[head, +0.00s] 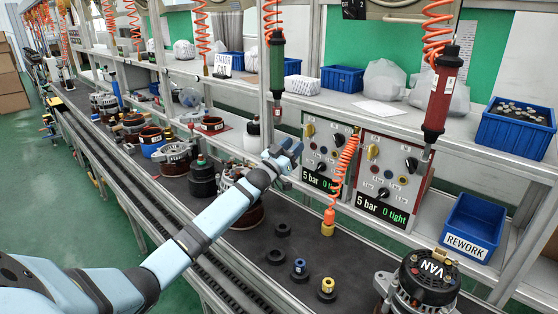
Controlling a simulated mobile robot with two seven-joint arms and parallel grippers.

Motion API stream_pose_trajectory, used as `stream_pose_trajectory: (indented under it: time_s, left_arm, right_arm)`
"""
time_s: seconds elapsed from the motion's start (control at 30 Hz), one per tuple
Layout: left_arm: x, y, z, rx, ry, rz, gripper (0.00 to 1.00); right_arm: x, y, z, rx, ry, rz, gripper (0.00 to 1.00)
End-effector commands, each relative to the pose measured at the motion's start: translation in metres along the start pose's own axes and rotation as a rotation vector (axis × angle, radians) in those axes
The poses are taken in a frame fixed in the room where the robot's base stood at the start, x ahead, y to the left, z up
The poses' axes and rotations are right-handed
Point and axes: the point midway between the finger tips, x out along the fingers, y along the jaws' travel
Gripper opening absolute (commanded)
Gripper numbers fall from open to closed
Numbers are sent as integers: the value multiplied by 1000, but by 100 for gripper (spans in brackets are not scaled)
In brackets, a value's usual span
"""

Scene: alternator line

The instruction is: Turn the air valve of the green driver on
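The green driver (277,68) hangs upright from an orange coiled hose, above and left of my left gripper. Behind the bench stand two control panels with gauges, knobs and displays reading "5 bar 0 tight". The left panel (322,163) has a yellow valve handle (310,130) at its upper left, and the right panel has another yellow handle (372,152). My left gripper (294,150) is in the air just left of the left panel, below the yellow handle and apart from it. It looks empty; its finger gap is too small to judge. My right gripper is out of view.
A red driver (441,95) hangs at the right. An orange coiled hose with a yellow tip (328,228) hangs over the dark bench. A "VAN" alternator (428,278), black rings and small sockets stand on it. The blue REWORK bin (472,226) is at the right.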

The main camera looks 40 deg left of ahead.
Motion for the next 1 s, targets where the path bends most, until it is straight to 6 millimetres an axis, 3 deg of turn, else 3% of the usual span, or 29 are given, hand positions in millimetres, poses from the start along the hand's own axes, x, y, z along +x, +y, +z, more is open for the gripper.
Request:
stream_pose_trajectory:
  time_s: [0.2,0.4,1.0]
  left_arm:
    - [-47,0,1,1,-2,0,37]
    - [-70,0,0,1,0,0,37]
    - [-76,0,0,1,1,0,37]
  right_arm:
    - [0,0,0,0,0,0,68]
    - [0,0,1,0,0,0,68]
    - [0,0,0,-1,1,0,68]
